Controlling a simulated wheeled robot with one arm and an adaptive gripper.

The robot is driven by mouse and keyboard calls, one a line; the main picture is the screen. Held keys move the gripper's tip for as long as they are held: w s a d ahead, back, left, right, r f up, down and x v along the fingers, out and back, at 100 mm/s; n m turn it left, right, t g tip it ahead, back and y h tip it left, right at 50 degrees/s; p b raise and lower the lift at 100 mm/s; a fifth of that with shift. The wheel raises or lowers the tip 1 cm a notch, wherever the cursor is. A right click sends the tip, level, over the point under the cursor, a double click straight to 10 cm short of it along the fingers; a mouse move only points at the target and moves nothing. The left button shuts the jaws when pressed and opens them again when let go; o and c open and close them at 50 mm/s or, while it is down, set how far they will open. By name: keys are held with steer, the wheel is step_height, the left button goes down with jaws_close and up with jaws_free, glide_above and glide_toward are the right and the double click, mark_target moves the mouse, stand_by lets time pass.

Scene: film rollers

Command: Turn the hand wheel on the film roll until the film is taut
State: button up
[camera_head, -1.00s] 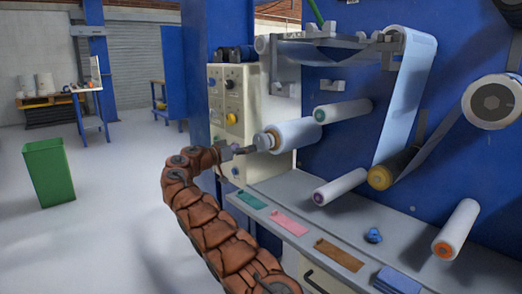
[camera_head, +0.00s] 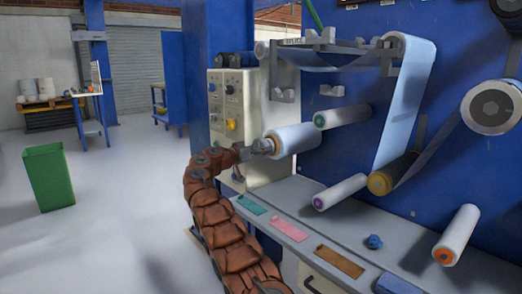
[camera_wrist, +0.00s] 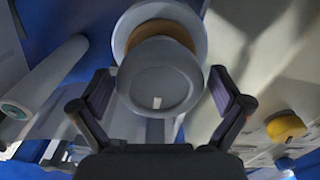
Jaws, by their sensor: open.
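The film roll (camera_head: 295,138) is a pale blue-white cylinder on the blue machine panel, with its end toward my arm. The hand wheel (camera_head: 264,147) is a grey knob on that end. In the wrist view the round grey hand wheel (camera_wrist: 159,78) is close and nearly centred, with a brown core behind it. My gripper (camera_wrist: 163,93) is open, with one dark finger pad on each side of the wheel. Whether the pads touch it I cannot tell. In the head view my gripper (camera_head: 249,152) reaches the wheel from the left. The film web (camera_head: 404,100) hangs at the right.
A control panel (camera_head: 230,115) with knobs stands just behind my gripper; its yellow knob (camera_wrist: 286,127) shows in the wrist view. Other rollers (camera_head: 342,117) (camera_head: 340,190) jut out nearby. A grey ledge (camera_head: 320,222) with coloured strips runs below. The floor at left is open around a green bin (camera_head: 48,177).

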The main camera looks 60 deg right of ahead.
steer(key=c, duration=1)
steer(key=shift+c, duration=0.2)
steer(key=shift+n, duration=0.4)
steer(key=shift+n+b, duration=0.3)
steer(key=shift+n, duration=0.7)
steer(key=shift+s+r+n+p, duration=0.15)
steer(key=shift+n+p, duration=0.35)
steer(key=shift+n, duration=0.7)
steer(key=n+p, duration=0.1)
steer(key=n, duration=0.2)
steer(key=shift+p, duration=0.4)
steer(key=shift+n+p, duration=0.45)
steer(key=shift+n, duration=0.35)
